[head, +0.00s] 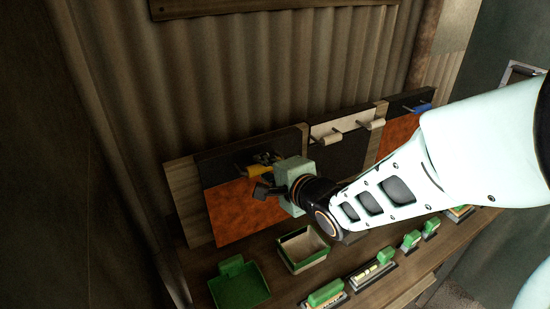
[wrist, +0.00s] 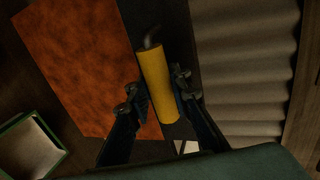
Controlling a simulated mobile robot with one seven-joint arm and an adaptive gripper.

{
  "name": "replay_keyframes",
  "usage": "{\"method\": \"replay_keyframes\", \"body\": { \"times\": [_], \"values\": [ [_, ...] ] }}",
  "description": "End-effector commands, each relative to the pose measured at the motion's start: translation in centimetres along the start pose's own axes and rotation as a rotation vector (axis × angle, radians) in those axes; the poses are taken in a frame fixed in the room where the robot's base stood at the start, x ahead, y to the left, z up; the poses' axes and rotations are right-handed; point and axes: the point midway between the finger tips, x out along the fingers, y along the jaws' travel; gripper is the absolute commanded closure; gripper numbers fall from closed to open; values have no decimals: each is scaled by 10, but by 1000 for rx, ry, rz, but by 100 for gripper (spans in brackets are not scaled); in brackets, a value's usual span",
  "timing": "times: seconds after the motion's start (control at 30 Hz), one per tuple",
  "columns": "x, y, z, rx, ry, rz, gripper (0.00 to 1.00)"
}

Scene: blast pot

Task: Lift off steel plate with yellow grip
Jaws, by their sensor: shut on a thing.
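The steel plate (head: 240,208) stands against the back wall at the left of a row of panels. Its lower face is rusty orange, with a dark band above. It also shows in the wrist view (wrist: 72,62), at the left. The yellow grip (head: 257,171) sits on the dark band, partly hidden by my gripper (head: 264,182). In the wrist view the yellow grip (wrist: 157,72) is a cylinder on a bent metal rod, between my two dark fingers. My gripper is shut on the yellow grip. The plate is upright; I cannot tell whether it is clear of its support.
On the shelf below are a green tray (head: 238,288), a pale-lined box (head: 303,249) and several green-handled brushes (head: 325,293). A corrugated wall stands close behind.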

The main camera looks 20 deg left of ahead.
Motion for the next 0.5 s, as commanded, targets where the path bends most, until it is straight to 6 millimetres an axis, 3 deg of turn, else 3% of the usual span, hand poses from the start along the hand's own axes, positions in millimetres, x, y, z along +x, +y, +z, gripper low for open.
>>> {"method": "replay_keyframes", "body": {
  "times": [0.5],
  "values": [
    [-26, 4, -1, -2, 1, -9, 100]
  ]
}}
